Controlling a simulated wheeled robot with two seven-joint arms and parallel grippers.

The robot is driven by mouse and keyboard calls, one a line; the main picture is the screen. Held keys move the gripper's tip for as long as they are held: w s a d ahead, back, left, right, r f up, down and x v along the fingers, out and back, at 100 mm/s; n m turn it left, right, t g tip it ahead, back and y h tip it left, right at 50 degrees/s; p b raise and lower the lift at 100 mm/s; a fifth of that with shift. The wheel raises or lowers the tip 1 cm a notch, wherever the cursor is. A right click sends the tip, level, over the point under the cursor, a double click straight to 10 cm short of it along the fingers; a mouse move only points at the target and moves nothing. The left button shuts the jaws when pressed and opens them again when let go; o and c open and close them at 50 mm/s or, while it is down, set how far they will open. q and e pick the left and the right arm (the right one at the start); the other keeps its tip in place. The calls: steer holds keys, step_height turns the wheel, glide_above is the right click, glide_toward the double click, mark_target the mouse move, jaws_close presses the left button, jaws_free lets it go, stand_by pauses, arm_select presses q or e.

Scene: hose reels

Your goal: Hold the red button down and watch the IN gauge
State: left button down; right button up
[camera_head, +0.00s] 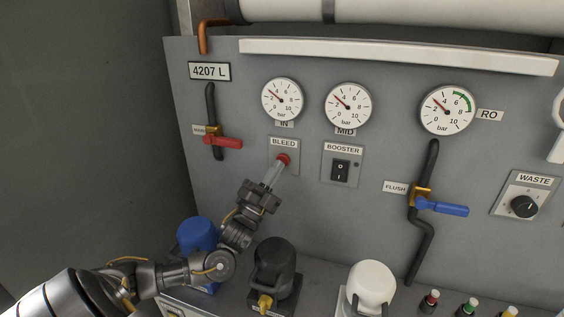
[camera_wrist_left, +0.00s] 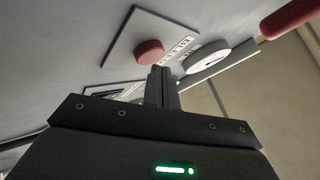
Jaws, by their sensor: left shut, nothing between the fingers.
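The red button (camera_head: 283,159) stands on the grey BLEED plate (camera_head: 291,170), below the IN gauge (camera_head: 282,99). My left gripper (camera_head: 277,168) is shut and empty, its fingertips at the button's lower left. In the left wrist view the tips (camera_wrist_left: 161,70) lie just under the red button (camera_wrist_left: 149,50). I cannot tell whether they touch it or whether it is pressed in. The IN gauge needle points up and left, between about 2 and 4 bar. The gauge also shows edge-on in the left wrist view (camera_wrist_left: 209,58). My right gripper is not in view.
The MID gauge (camera_head: 348,105) and BOOSTER switch (camera_head: 341,169) are right of the button. The red-handled valve (camera_head: 222,141) is to its left. A blue canister (camera_head: 197,234), a black one (camera_head: 274,259) and a white one (camera_head: 372,281) stand below, close around my left arm.

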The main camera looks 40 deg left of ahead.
arm_select(q)
steer(key=shift+w+a, duration=0.25)
steer(key=shift+w, duration=0.4)
stand_by(0.8)
steer(key=shift+s+d, duration=0.1)
stand_by(2.7)
steer(key=shift+s+d+p, duration=0.25)
steer(key=shift+s+p, duration=0.05)
steer(key=shift+s, duration=0.5)
steer(key=shift+s+d+p, duration=0.25)
steer(key=shift+s+p, duration=0.15)
steer(key=shift+s, duration=0.4)
steer(key=shift+s+d+p, duration=0.3)
steer(key=shift+s+p, duration=0.1)
steer(key=shift+s, duration=0.35)
steer(key=shift+s+d+p, duration=0.25)
steer(key=shift+s+p, duration=0.15)
steer(key=shift+s, duration=0.4)
